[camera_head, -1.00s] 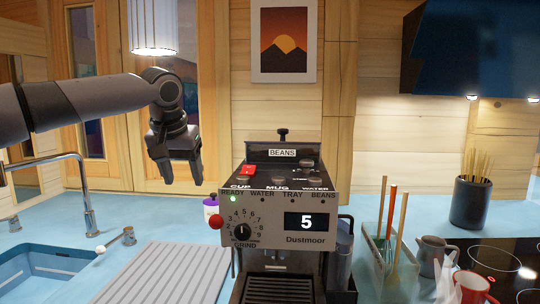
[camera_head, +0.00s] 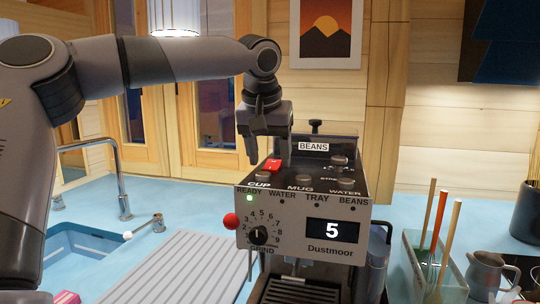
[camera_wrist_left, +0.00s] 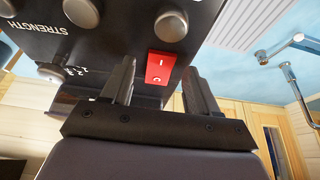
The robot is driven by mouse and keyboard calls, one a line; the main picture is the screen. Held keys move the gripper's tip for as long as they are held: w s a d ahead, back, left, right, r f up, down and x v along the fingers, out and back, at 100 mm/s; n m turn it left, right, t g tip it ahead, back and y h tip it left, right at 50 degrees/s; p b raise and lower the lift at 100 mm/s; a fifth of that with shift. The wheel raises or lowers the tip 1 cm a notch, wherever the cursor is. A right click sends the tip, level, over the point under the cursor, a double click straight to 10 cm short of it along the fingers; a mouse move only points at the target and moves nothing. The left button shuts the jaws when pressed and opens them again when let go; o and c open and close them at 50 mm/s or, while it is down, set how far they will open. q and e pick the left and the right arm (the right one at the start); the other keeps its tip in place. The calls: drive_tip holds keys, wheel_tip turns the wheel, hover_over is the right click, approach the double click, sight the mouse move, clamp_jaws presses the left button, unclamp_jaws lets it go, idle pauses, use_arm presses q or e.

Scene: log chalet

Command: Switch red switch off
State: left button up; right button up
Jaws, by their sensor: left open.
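The red switch (camera_head: 272,165) is a rocker on the top of the coffee machine (camera_head: 300,225), behind the CUP label. My left gripper (camera_head: 268,160) points down over the machine top, with its fingers on either side of the switch in the head view. In the left wrist view the red switch (camera_wrist_left: 160,67) shows a line mark and a round mark, and lies between the two open fingers of the left gripper (camera_wrist_left: 160,80). I cannot tell whether a finger touches it. The gripper holds nothing. My right gripper is not in view.
Metal buttons (camera_wrist_left: 171,25) sit near the switch. A green READY light (camera_head: 249,198), a GRIND dial (camera_head: 257,236) and a red ball knob (camera_head: 231,221) are on the front. A utensil holder (camera_head: 430,265) stands right; a ribbed drainboard (camera_head: 180,272) and sink lie left.

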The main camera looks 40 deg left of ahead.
use_arm(q)
drive_tip(key=shift+w+a+f, duration=0.1)
drive_tip(key=shift+f, duration=0.2)
drive_tip(key=c, duration=1.1)
drive_tip(key=shift+o, duration=0.2)
drive_tip(key=shift+w+a+r+g+h, duration=0.2)
drive_tip(key=shift+g+h, duration=0.25)
drive_tip(key=shift+g, duration=0.3)
drive_tip(key=shift+w+a+r+g+h, duration=0.1)
drive_tip(key=shift+w+g+h, duration=0.3)
drive_tip(key=shift+g, duration=0.35)
drive_tip(key=shift+s, duration=0.1)
drive_tip(key=o, duration=1.1)
drive_tip(key=shift+c, duration=0.2)
